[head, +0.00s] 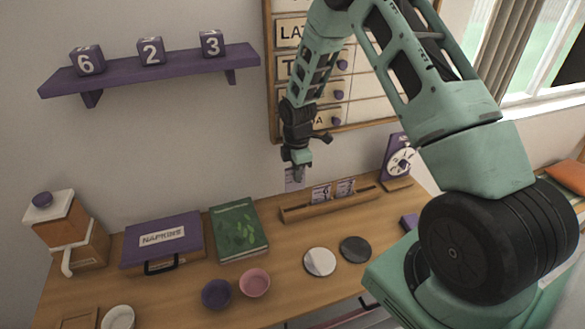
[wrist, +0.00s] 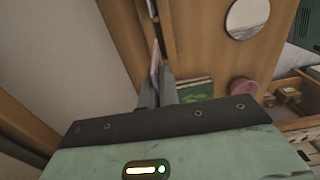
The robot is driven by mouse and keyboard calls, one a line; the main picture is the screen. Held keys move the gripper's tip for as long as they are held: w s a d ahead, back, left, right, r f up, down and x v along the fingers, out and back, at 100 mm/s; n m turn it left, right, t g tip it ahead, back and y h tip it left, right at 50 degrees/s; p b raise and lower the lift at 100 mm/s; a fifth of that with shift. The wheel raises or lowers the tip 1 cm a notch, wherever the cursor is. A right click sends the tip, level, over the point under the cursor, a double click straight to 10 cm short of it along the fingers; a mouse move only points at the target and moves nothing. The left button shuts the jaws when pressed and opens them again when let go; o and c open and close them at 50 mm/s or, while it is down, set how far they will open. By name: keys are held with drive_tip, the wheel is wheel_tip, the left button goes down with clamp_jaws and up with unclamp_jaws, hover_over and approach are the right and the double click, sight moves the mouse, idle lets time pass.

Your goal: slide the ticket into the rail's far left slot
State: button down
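My gripper (head: 296,164) points down and is shut on a pale ticket (head: 294,180). The ticket hangs upright near the left end of the wooden rail (head: 292,214), and a gap shows between its lower edge and the rail in the head view. Two other tickets (head: 321,193) (head: 345,187) stand in the rail, at its middle and right of middle. In the wrist view the ticket (wrist: 155,60) shows nearly edge-on beyond the gripper fingers (wrist: 156,88). The rail's far left slot is too small to make out.
A green book (head: 238,229) and a purple napkin box (head: 163,240) lie left of the rail. A white disc (head: 320,262) and a dark disc (head: 355,249) lie in front of it. A purple dial stand (head: 397,160) is at its right. A menu board (head: 352,112) hangs behind.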

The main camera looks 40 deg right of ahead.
sight(297, 188)
drive_tip(key=shift+f+b, duration=1.95)
drive_tip(key=shift+f, duration=1.15)
drive_tip(key=shift+s+d+f+b, duration=0.1)
drive_tip(key=shift+d+f+b, duration=0.05)
drive_tip(key=shift+f+b, duration=0.55)
drive_tip(key=shift+f, duration=0.4)
drive_tip(key=shift+f+b, duration=0.4)
drive_tip(key=shift+f, duration=0.35)
drive_tip(key=shift+b, duration=0.3)
drive_tip(key=c, duration=1.6)
unclamp_jaws()
